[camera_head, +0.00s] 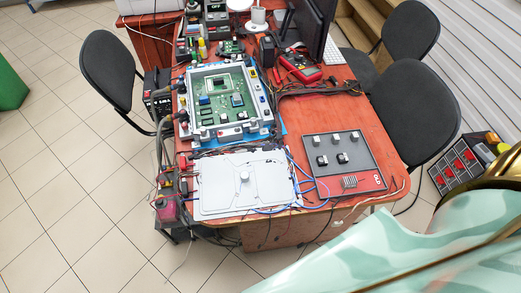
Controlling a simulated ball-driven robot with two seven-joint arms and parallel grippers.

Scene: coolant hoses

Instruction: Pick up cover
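A flat light-grey plate with a small round knob in its middle, which looks like the cover (222,198), lies at the front left of the red-brown table. Blue hoses run along its right and front edges. Behind it, an open housing (262,131) holds a green circuit board (219,87). Neither gripper shows in the head view. A pale green and gold part, probably of my own body, fills the lower right corner, well apart from the cover.
A dark panel (366,178) with several switches lies to the right of the cover. Black chairs (418,108) flank the table (335,112). Tiled floor (100,220) is clear at left.

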